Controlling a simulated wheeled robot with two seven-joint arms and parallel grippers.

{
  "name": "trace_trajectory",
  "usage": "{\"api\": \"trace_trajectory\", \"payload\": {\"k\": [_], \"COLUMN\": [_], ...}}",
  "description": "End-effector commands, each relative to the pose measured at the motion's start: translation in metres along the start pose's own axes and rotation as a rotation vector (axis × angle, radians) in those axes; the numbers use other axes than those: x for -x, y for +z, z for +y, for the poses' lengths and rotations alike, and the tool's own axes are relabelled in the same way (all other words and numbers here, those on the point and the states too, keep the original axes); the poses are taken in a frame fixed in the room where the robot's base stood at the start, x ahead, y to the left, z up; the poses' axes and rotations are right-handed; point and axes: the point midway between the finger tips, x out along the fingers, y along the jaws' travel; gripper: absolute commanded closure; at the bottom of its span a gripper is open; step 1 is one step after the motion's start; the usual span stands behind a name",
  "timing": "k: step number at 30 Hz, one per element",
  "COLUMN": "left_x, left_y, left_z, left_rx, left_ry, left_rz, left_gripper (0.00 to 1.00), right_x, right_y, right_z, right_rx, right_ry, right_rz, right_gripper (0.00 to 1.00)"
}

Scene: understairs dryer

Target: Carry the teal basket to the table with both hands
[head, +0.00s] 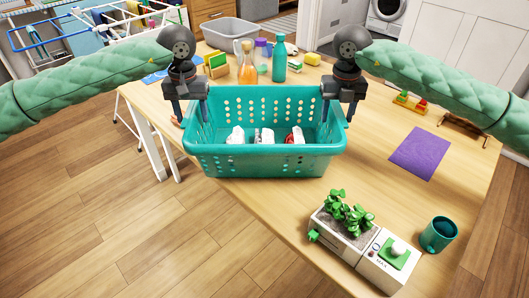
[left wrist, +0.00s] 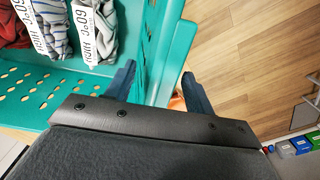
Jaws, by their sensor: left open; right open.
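The teal basket (head: 265,163) is upright over the near left edge of the wooden table (head: 360,190); I cannot tell how much of it rests on the top. It holds several bundles of folded cloth with paper bands, which also show in the left wrist view (left wrist: 92,30). My left gripper (head: 188,113) is at the basket's left end, open, with its fingers on either side of the end wall, as the left wrist view shows (left wrist: 160,88). My right gripper (head: 339,112) is open at the right end rim. The basket hides parts of its fingers.
A teal bottle (head: 279,60), an orange bottle (head: 246,66) and a grey tub (head: 232,33) stand behind the basket. A planter (head: 345,222) and a teal mug (head: 438,234) are at the front right. A purple mat (head: 420,153) lies on the right. A drying rack (head: 95,25) stands far left.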

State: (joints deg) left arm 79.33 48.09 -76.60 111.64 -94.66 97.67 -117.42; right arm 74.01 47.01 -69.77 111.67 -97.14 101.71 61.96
Motion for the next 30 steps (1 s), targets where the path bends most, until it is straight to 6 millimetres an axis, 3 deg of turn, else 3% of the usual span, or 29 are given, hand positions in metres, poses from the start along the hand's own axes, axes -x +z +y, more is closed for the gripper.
{"api": "trace_trajectory", "payload": {"k": [8, 21, 30], "left_x": [0.026, 0.103, 0.120], "left_y": [-0.001, -0.001, -0.001], "left_z": [0.001, 0.000, 0.000], "left_rx": [0.000, 0.001, 0.000], "left_ry": [0.001, 0.000, -0.001], "left_rz": [0.003, 0.000, 0.000], "left_gripper": [0.47, 0.47, 0.47], "right_x": [0.000, 0.000, 0.005], "right_y": [0.000, 0.000, 0.000], "right_z": [0.000, 0.001, 0.001], "right_rx": [0.001, 0.001, 0.001], "right_ry": [0.001, 0.001, 0.001], "right_rz": [0.000, 0.000, -0.001], "right_gripper": [0.47, 0.47, 0.47]}}
